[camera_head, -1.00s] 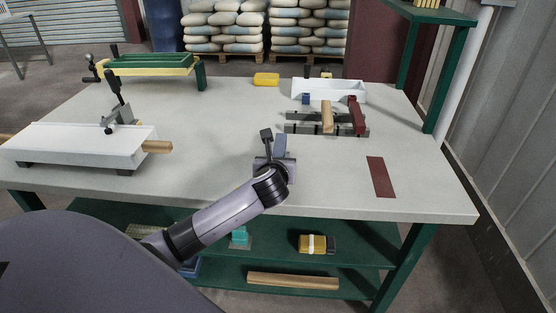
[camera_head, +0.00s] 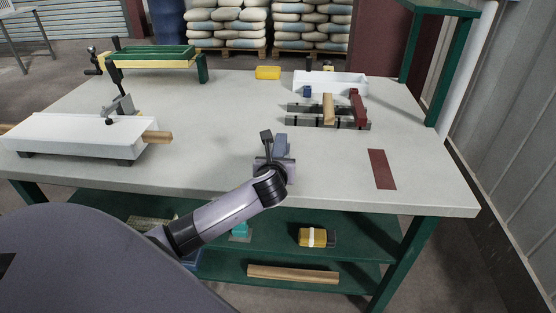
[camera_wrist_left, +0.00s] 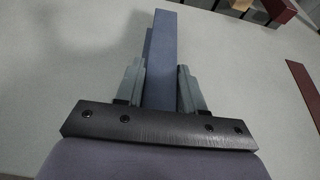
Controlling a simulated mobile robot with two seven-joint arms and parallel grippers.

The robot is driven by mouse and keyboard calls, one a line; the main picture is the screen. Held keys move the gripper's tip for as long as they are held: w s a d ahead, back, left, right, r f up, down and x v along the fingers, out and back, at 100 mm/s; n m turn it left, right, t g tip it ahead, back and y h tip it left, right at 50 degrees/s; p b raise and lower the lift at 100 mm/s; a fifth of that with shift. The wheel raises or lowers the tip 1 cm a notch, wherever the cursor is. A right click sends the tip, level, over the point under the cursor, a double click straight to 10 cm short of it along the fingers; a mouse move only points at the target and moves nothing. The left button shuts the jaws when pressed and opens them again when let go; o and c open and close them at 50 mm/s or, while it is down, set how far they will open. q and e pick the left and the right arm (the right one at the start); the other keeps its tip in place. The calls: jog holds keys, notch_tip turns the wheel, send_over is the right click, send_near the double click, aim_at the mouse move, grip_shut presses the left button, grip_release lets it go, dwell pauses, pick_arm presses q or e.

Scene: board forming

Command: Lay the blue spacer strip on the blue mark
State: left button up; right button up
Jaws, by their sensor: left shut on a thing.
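The blue spacer strip (camera_wrist_left: 166,55) is in my left gripper (camera_wrist_left: 160,90), between its two grey fingers in the left wrist view, and sticks out ahead of them. In the head view the strip (camera_head: 281,143) shows just beyond my left gripper (camera_head: 276,158), over the front middle of the bench. I cannot tell whether it touches the bench top. A darker blue edge shows along the strip's left side in the wrist view; I cannot tell whether it is the strip's side or the blue mark. No blue mark shows clearly elsewhere. My right gripper is not in view.
A dark red mark (camera_head: 382,169) lies flat on the bench (camera_head: 225,125) to the right. Behind it a slotted rack (camera_head: 300,121) holds a wooden strip (camera_head: 328,109) and a red strip (camera_head: 358,109). A white fixture (camera_head: 75,135) stands left. The bench between is clear.

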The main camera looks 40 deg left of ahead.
pick_arm(q)
jog(key=shift+f, duration=0.25)
jog(key=o, duration=1.5)
jog(key=shift+p+v, duration=0.35)
jog(key=shift+v, duration=3.2)
